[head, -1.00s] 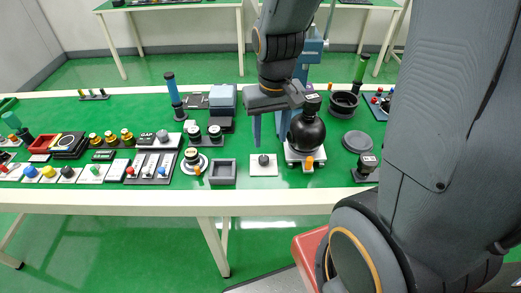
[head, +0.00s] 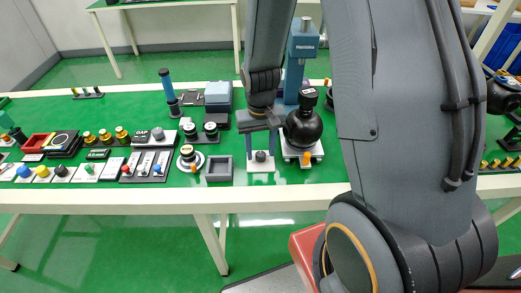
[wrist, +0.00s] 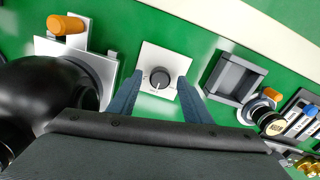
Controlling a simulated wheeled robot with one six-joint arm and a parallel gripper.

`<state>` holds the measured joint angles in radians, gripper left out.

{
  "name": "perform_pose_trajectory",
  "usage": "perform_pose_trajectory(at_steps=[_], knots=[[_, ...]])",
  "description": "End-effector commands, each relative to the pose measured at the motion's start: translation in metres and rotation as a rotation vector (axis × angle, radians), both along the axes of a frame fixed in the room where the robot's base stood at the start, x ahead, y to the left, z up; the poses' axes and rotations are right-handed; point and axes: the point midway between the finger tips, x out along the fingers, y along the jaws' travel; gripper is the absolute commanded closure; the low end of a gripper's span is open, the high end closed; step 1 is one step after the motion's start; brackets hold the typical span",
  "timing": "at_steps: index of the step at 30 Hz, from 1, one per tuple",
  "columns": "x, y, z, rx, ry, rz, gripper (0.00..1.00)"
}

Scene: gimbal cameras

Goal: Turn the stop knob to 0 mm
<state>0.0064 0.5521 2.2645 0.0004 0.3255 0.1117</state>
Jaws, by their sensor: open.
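A dark round knob (head: 261,157) sits on a small white square plate (head: 261,167) on the green bench; I take it for the stop knob, though no label is legible. In the wrist view the knob (wrist: 160,78) shows a light pointer mark toward the bottom of the picture. No scale can be read. My gripper (head: 261,149) points down above the plate, open, with its two blue-grey fingers apart on either side of the knob. In the wrist view both fingers flank the knob, with visible space between each finger and it.
A black ball-shaped device (head: 304,128) on a white base with an orange knob stands close to the right of my gripper. A grey square tray (head: 219,168) lies to the left. Several switch and button panels fill the bench further left.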

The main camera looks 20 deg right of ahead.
Motion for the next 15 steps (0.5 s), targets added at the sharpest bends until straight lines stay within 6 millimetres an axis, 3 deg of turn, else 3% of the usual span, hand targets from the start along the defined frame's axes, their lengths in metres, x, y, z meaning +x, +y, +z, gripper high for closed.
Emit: perform_pose_trajectory(at_steps=[12, 15], knots=[[0.0, 0.0, -0.0073, 0.0, -0.001, 0.0, 0.55], [-0.0001, 0.0, -0.0072, 0.0, -0.001, 0.0, 0.7]])
